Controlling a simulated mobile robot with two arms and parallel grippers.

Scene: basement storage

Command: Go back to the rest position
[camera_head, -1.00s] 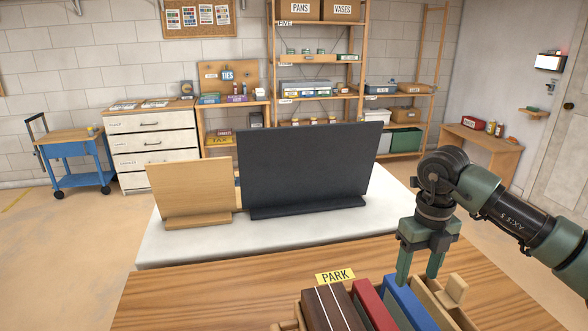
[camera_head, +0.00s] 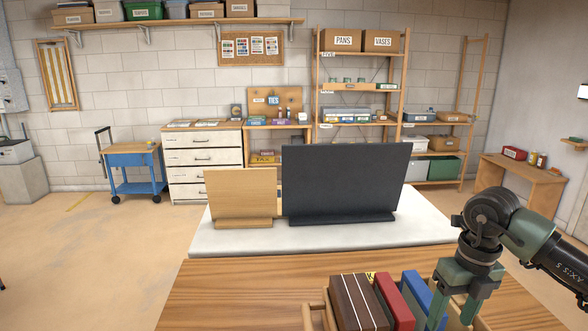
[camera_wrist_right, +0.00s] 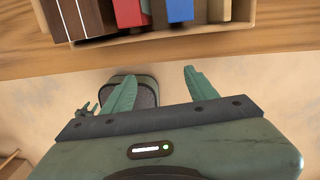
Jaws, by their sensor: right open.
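My right gripper (camera_head: 454,314) hangs fingers down at the lower right of the head view, over or beside the right side of a wooden box (camera_head: 314,317). Its fingers are apart with nothing between them. The right wrist view shows the same two green fingers (camera_wrist_right: 160,82) empty, with floor below and the box's edge above them in the picture. The box holds a dark brown striped piece (camera_head: 358,303), a red one (camera_head: 394,300) and a blue one (camera_head: 415,287). My left gripper does not show in the head view.
The box stands on a wooden table (camera_head: 230,290). Beyond is a white surface (camera_head: 235,243) with a wooden upright board (camera_head: 240,195) and a larger black one (camera_head: 345,180). Floor is open at left, near a blue cart (camera_head: 135,170).

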